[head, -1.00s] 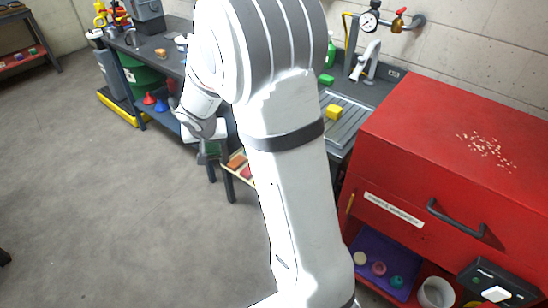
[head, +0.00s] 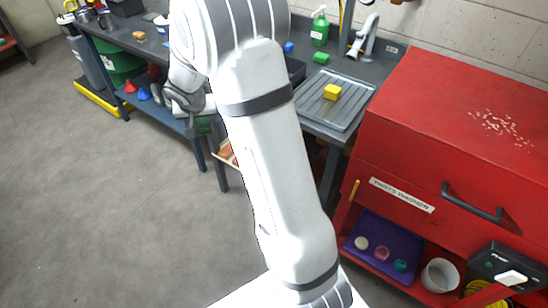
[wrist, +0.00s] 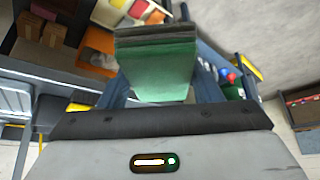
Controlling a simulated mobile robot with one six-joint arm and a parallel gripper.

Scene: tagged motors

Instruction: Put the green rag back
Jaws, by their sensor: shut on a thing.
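The green rag (wrist: 158,75) hangs in my gripper (wrist: 156,38), which is shut on it in the wrist view. The rag fills the centre of that view, its far end under the dark grey fingers. In the head view my gripper (head: 200,108) is small, beside the front of the workbench, with a bit of dark green rag (head: 204,126) showing below it. My arm hides part of the bench there. A low shelf with coloured pieces, one of them orange (wrist: 99,40), shows at the upper left in the wrist view.
The grey bench carries a drainer tray (head: 312,108) with a yellow block (head: 332,92), a green bottle (head: 320,28) and a green block (head: 321,58). A red cabinet (head: 440,130) stands at right. Red and blue funnels (head: 143,94) stand on the lower shelf. The floor (head: 110,210) at left is clear.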

